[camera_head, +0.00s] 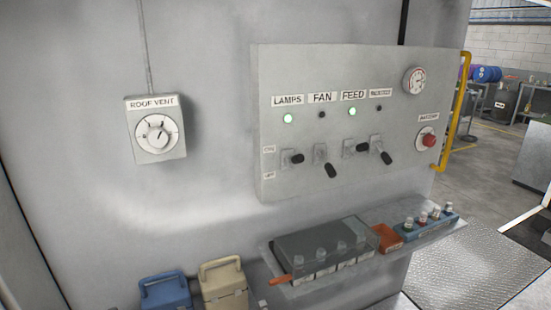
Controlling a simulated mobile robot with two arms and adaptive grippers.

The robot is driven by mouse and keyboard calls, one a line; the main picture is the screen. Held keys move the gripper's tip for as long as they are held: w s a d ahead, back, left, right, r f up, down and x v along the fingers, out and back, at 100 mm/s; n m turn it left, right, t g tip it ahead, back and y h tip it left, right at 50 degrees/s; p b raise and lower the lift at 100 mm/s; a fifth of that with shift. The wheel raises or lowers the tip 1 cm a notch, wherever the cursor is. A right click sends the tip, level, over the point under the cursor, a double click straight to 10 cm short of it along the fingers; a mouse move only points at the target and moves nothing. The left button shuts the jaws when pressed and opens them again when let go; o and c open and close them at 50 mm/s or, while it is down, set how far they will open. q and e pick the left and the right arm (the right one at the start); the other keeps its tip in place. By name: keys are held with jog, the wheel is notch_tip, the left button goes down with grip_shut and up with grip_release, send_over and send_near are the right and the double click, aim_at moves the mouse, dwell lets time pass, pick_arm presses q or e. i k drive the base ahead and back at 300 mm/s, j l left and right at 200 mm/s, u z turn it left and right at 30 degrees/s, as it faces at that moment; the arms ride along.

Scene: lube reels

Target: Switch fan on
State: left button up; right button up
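The grey control panel (270,75) is on the wall right of centre. The FAN label (322,97) is second from the left in its row. The fan's indicator light (322,115) below it is dark. The fan lever (329,169) has a black grip and points down toward the lower position mark. The LAMPS lever (297,158) and FEED lever (361,147) sit higher, and their lights are lit green. The fourth lever (386,157) points down and its light is dark. Neither gripper is in view.
A ROOF VENT dial box (155,130) is on the wall at left. A red push button (428,140) and a gauge (414,80) are at the panel's right, beside a yellow rail (459,110). A shelf (410,243) with containers juts out below the panel.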

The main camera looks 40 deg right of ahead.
aim_at(331, 170)
jog(key=z, duration=1.6)
